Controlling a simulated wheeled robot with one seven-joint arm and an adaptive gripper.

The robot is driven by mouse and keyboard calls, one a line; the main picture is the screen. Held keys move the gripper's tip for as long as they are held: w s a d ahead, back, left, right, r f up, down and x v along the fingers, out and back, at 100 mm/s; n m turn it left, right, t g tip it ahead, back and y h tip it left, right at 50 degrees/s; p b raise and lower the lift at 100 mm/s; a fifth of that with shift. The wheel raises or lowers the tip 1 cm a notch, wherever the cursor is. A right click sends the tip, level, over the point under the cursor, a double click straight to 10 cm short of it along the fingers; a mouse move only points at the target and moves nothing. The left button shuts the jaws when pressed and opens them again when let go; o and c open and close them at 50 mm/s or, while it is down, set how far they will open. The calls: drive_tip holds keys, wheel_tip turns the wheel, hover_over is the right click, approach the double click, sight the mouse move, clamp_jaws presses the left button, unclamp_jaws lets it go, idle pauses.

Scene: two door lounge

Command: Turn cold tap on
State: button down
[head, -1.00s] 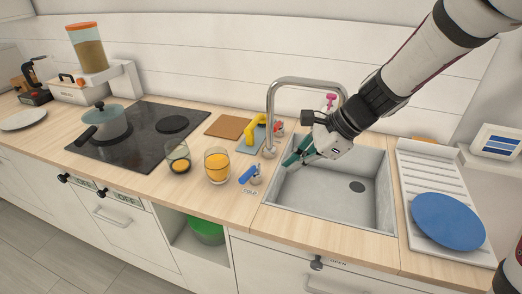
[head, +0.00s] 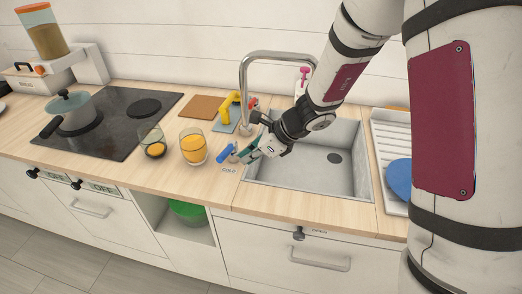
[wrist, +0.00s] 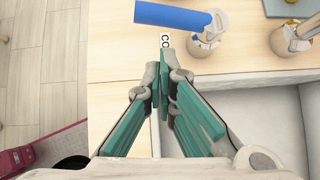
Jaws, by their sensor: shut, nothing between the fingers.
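The cold tap handle (head: 226,152) is a blue lever on a metal base, left of the sink's front left corner; a COLD label (head: 229,170) lies in front of it. In the wrist view the blue lever (wrist: 172,18) points left from its metal base (wrist: 208,45), just beyond my fingertips. My gripper (head: 244,154) is shut and empty, just right of the lever; in the wrist view its teal fingers (wrist: 163,85) meet over the counter near the label. I cannot tell whether it touches the tap. The tall metal spout (head: 245,95) arches behind my gripper.
The red hot tap handle (head: 252,103) is behind, by the spout's base. Two glasses, the nearer with orange liquid (head: 193,146), stand left of the blue lever. The sink (head: 355,175) is right of my gripper. A hob with a pot (head: 73,110) is further left.

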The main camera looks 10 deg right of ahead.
sight(226, 152)
drive_tip(key=shift+w+a+f, duration=0.1)
drive_tip(key=shift+w+a, duration=0.15)
drive_tip(key=shift+a, duration=0.4)
drive_tip(key=shift+w+a+f, duration=0.1)
drive_tip(key=shift+w+a, duration=0.15)
drive_tip(key=shift+a, duration=0.4)
